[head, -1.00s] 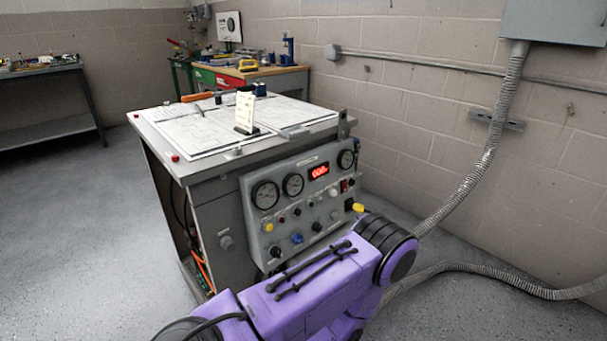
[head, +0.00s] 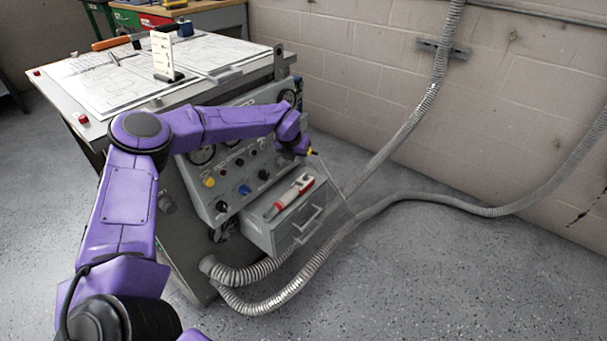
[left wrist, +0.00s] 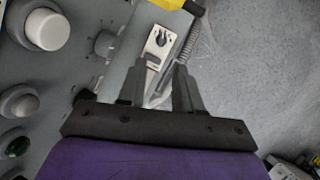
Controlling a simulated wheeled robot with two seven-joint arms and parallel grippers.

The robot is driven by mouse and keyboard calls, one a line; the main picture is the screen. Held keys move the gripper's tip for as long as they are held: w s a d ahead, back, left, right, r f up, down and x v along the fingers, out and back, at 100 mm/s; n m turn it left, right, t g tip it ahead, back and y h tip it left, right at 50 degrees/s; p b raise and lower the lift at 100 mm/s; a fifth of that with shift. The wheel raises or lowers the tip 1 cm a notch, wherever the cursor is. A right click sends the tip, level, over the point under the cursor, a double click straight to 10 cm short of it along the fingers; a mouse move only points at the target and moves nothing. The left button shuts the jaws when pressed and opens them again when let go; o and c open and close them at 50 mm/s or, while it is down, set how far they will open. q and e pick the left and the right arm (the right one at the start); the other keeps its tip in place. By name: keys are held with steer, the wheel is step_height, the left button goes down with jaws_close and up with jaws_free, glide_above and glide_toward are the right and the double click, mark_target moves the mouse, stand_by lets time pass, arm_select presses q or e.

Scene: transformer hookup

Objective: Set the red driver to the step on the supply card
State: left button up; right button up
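The red driver (head: 290,196), red with a white middle section, lies on top of a grey box (head: 267,236) with a handle, below the control panel. The supply card (head: 162,53) stands upright in a dark holder on the table; its print is too small to read. My left gripper is beside the panel's right edge in the head view, above and right of the driver, its fingers mostly hidden by its wrist. In the left wrist view, the left gripper's (left wrist: 157,82) two fingers are apart with nothing held between them. My right gripper is not in view.
The grey panel carries gauges and several knobs, including a blue one (head: 244,190) and a yellow one (head: 208,182). My purple left arm crosses in front of it. Corrugated hoses (head: 395,145) run along the floor and wall. The floor at right is mostly clear.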

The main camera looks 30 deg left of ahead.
mark_target(305, 176)
arm_select(q)
steer(key=b+x, duration=0.2)
steer(key=x, duration=0.8)
steer(key=shift+d+f, duration=0.15)
jaws_close()
